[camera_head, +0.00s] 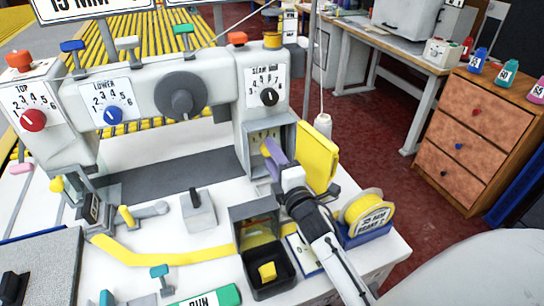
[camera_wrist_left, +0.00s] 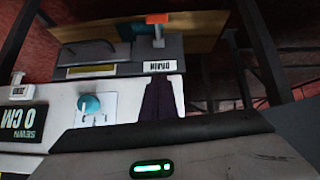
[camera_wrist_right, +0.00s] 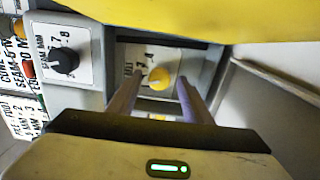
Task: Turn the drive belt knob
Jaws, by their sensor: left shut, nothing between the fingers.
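A small yellow knob (camera_wrist_right: 158,79) sits on a pale dial plate inside an open grey compartment. A few digits show around it; I cannot read a drive belt label. In the head view the knob (camera_head: 265,150) is partly hidden by my right gripper. My right gripper (camera_wrist_right: 158,84) is open, with one finger on each side of the knob; I cannot tell whether they touch it. In the head view the right gripper (camera_head: 272,158) reaches into the compartment from below. My left gripper (camera_wrist_left: 162,98) is shut and empty, pointing towards a panel with a teal knob (camera_wrist_left: 90,103). It is outside the head view.
A yellow cover (camera_head: 318,157) stands open right of the compartment. A black seam knob (camera_head: 269,97) is above it, and a large grey knob (camera_head: 180,96) is left. A yellow tape roll (camera_head: 365,212) and a black bin (camera_head: 268,272) stand near my right arm.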

